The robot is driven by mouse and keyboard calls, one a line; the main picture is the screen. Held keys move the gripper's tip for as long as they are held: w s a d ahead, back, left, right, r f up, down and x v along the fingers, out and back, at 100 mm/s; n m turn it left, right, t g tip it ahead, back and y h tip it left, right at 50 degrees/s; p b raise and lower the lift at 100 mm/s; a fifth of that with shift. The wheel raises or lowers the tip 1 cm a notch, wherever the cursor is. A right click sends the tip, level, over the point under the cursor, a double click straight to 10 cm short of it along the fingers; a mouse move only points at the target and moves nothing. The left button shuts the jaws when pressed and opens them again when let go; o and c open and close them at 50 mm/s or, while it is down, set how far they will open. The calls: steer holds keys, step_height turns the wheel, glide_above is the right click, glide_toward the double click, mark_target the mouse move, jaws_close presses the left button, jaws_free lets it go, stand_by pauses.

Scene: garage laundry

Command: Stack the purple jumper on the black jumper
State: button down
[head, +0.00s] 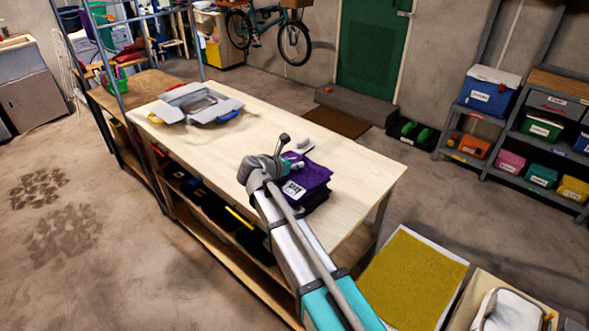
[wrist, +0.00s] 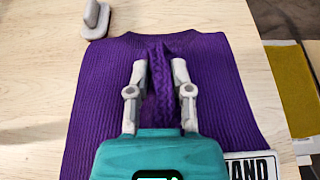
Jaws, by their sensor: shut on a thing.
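The purple jumper (head: 315,175) is a folded ribbed knit on the pale wooden table; it fills the middle of the wrist view (wrist: 95,105). My gripper (wrist: 158,68) is shut on a pinched ridge of its cloth, with a finger on each side. In the head view my gripper (head: 290,165) is at the jumper's left side, partly hidden by my arm. A dark layer (head: 317,201) shows under the purple jumper's near edge. It may be the black jumper, mostly covered; I cannot tell whether the two touch. No black cloth shows in the wrist view.
A white label with black letters (wrist: 250,166) lies at the jumper's near right corner. A small grey object (wrist: 95,18) stands beyond its far left corner. The table (head: 240,115) between is clear.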

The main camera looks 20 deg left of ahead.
steer(key=shift+f+b, duration=0.65)
steer(key=shift+f, duration=0.2)
stand_by(0.3)
steer(key=c, duration=0.5)
jaws_free()
steer(key=shift+c, duration=0.2)
steer(key=shift+r, duration=0.25)
steer(key=shift+r+p, duration=0.45)
steer(key=shift+p, duration=0.25)
steer(key=shift+s+a+r, duration=0.1)
steer(key=shift+s+r, duration=0.15)
steer(key=shift+s, duration=0.1)
steer(key=p+v, duration=0.4)
steer(key=v, duration=0.7)
steer(key=shift+s+f, duration=0.1)
steer(key=shift+f, duration=0.05)
